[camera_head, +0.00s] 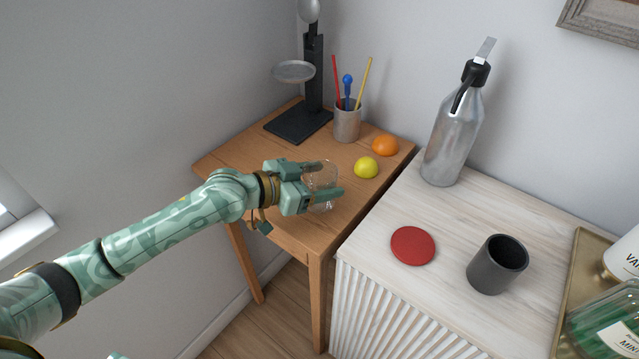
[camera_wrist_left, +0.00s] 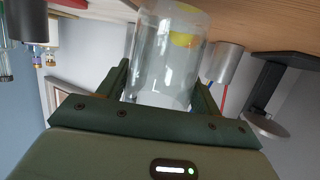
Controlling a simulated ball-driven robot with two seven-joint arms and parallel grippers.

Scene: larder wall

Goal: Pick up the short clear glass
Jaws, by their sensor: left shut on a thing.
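The short clear glass (camera_head: 322,184) is over the small wooden table, between the fingers of my left gripper (camera_head: 325,181). My left gripper is shut on the glass, with one finger on each side of it. In the left wrist view the glass (camera_wrist_left: 168,62) fills the space between the two dark green fingers of the gripper (camera_wrist_left: 162,88). I cannot tell whether the glass touches the table top. A yellow shape shows through the glass.
On the wooden table (camera_head: 290,222) are a lemon (camera_head: 366,167), an orange (camera_head: 385,145), a cup with utensils (camera_head: 347,122) and a black stand (camera_head: 298,124). The white cabinet (camera_head: 440,215) beside it bears a bottle (camera_head: 452,140), a red coaster (camera_head: 413,245), a dark cup (camera_head: 496,264) and a tray (camera_head: 577,275).

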